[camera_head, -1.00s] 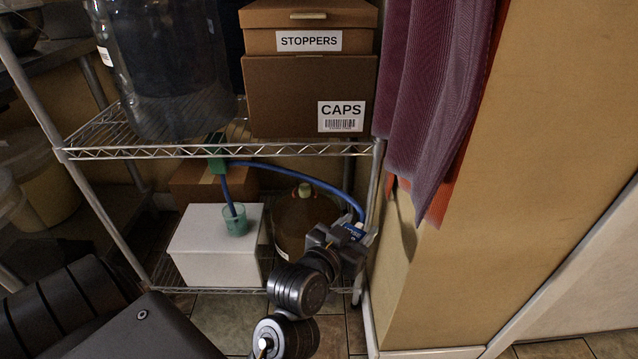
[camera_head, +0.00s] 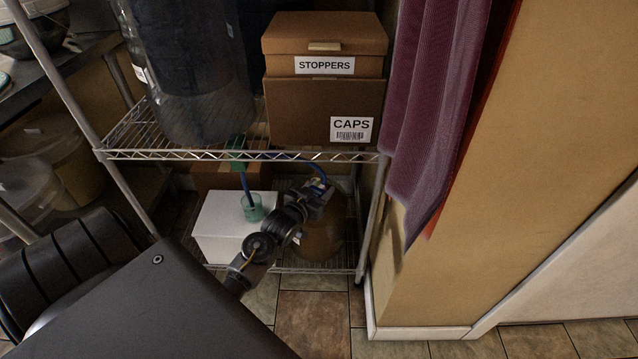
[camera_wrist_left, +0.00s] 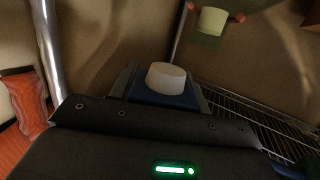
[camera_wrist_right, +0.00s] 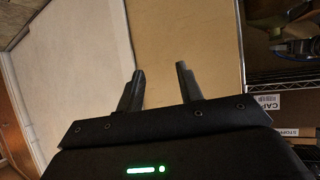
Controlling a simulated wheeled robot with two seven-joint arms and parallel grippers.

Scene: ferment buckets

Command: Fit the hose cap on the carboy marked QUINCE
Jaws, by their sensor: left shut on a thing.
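My left gripper (camera_head: 320,190) is at the lower shelf, in front of and above an amber carboy (camera_head: 322,238). It is shut on the hose cap, whose white end (camera_wrist_left: 167,77) and blue body (camera_wrist_left: 172,100) show between the fingers in the left wrist view. The blue hose (camera_head: 245,182) runs between a green clip (camera_head: 238,165) and a teal cup (camera_head: 252,208), with another stretch near the gripper. A pale carboy mouth (camera_wrist_left: 212,20) shows in the left wrist view, apart from the cap. No QUINCE marking is readable. My right gripper (camera_wrist_right: 160,70) is open and empty.
The cup stands on a white box (camera_head: 222,225) left of the carboy. The wire shelf (camera_head: 300,155) overhead bears a large clear vessel (camera_head: 200,90) and the CAPS box (camera_head: 310,110). A shelf post (camera_head: 372,225), hanging purple cloth (camera_head: 430,110) and wall bound the right.

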